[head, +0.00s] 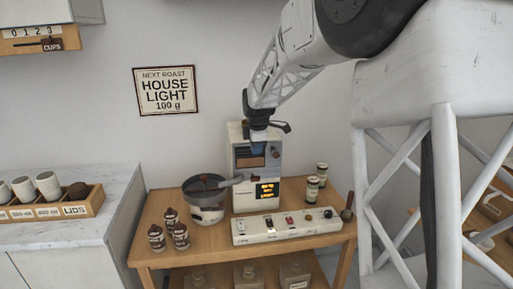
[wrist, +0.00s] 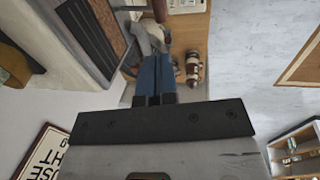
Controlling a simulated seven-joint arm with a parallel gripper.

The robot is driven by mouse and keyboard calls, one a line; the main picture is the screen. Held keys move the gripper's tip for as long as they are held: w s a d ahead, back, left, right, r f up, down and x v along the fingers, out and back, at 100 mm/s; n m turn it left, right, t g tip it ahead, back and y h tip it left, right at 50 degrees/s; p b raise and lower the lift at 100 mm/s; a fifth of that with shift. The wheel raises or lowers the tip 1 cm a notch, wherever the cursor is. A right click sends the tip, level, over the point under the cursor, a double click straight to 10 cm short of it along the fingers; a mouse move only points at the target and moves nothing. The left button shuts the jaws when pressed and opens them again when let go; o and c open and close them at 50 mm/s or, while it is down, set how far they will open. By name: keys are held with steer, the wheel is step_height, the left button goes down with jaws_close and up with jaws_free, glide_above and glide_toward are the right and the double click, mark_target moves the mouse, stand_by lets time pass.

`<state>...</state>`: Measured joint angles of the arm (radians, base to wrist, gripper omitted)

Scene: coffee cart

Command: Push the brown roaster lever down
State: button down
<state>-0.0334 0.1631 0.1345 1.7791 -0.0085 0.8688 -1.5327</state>
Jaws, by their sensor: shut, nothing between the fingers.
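The white roaster (head: 243,195) stands on the wooden cart, with a lit orange display low on its front. A small reddish-brown part (head: 276,154) shows on its upper front; I cannot tell whether it is the lever, or its position. My gripper (head: 257,149) points down at the roaster's upper front, partly covering it. Its blue fingers are together and empty. In the wrist view the shut fingertips (wrist: 155,62) hang beside the roaster (wrist: 58,50) and its dark grille. Whether they touch anything is unclear.
A grey pan (head: 207,214) with brown parts on top stands left of the roaster. A white switch panel (head: 250,237) lies in front. Several brown-lidded jars (head: 157,239) stand front left, two canisters (head: 312,189) at right. A marble counter (head: 80,229) is at left.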

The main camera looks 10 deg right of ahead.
mark_target(255, 177)
steer(key=f, duration=0.4)
steer(key=w+f, duration=0.1)
steer(key=f, duration=0.2)
steer(key=w+f, duration=0.1)
steer(key=f, duration=0.3)
steer(key=shift+w+f, duration=0.15)
steer(key=shift+f, duration=0.15)
steer(key=shift+f, duration=0.1)
step_height(255, 177, down, 6)
steer(key=s+t, duration=0.2)
steer(key=t, duration=0.2)
stand_by(1.0)
steer(key=shift+r, duration=0.25)
steer(key=shift+r, duration=0.6)
steer(key=shift+s+r, duration=0.15)
